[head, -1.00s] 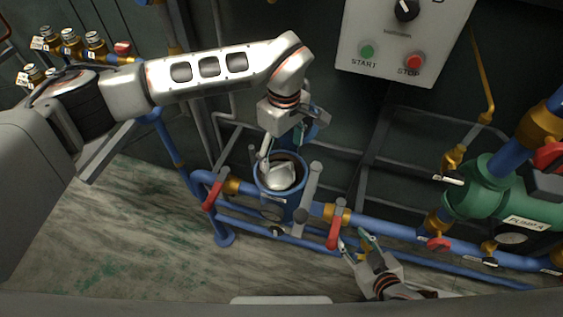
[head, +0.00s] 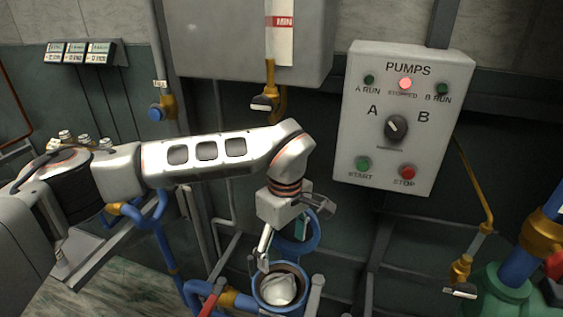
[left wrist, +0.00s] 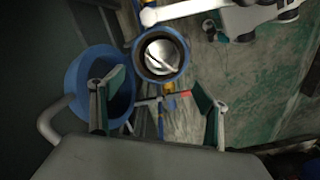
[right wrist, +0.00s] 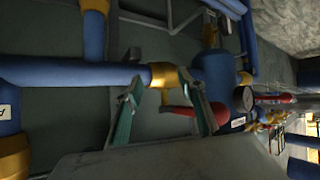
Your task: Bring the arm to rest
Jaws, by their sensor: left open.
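My left gripper (head: 284,246) is open above a blue round housing (head: 258,299) with a pale metal piece (head: 279,289) inside. In the left wrist view, the two fingers of the left gripper (left wrist: 157,95) stand wide apart with nothing between them. The housing (left wrist: 184,48) lies beyond them, and a blue round lid (left wrist: 82,82) is partly behind the left finger. My right gripper (right wrist: 166,90) shows only in its wrist view. Its fingers are apart, near a blue pipe (right wrist: 60,76) with a brass collar (right wrist: 165,76) and a red handle (right wrist: 180,110); whether they touch is unclear.
A pump panel (head: 352,130) with a selector knob and buttons hangs on the wall right of my left arm. A grey tank (head: 225,40) is above the arm. A green pump (head: 505,300) and blue piping stand at the lower right.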

